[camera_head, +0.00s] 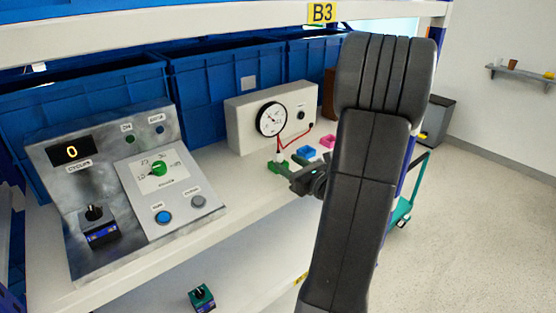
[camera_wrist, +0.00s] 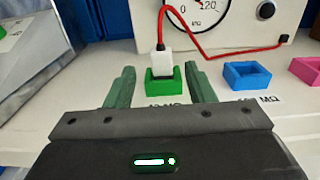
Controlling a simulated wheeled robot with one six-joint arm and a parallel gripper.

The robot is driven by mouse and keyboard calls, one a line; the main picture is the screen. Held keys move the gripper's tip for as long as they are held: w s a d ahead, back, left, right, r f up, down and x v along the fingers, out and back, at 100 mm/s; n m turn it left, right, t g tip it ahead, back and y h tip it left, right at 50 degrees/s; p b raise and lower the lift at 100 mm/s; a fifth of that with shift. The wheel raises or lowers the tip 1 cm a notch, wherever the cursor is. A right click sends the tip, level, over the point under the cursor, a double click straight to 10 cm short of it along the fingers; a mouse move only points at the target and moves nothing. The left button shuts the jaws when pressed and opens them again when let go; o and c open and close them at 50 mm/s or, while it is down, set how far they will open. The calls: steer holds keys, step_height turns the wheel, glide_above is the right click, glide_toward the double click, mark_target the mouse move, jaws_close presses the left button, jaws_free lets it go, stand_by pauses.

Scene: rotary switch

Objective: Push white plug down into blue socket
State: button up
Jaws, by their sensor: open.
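The white plug (camera_wrist: 161,64) stands upright in the green socket (camera_wrist: 164,87) in the wrist view, with a red cable rising from its top. In the head view the plug (camera_head: 280,156) shows small beside my gripper. The blue socket (camera_wrist: 247,75) is to the right of the green one and looks empty; it also shows in the head view (camera_head: 304,152). My gripper (camera_wrist: 162,82) is open, its two green fingers on either side of the green socket and the plug. I cannot tell whether the fingers touch them.
A pink socket (camera_wrist: 306,70) sits right of the blue one. The red cable (camera_wrist: 222,53) runs to a meter box (camera_head: 240,124) behind the sockets. A control panel (camera_head: 115,185) stands at the left on the shelf. Blue crates (camera_head: 215,90) line the back.

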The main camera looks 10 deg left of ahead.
mark_target(280, 156)
steer(key=p+x, duration=0.1)
steer(key=x, duration=0.4)
steer(key=shift+w+a+r+p, duration=0.2)
steer(key=shift+w+p, duration=0.1)
steer(key=shift+p, duration=0.1)
jaws_close()
steer(key=shift+r, duration=0.15)
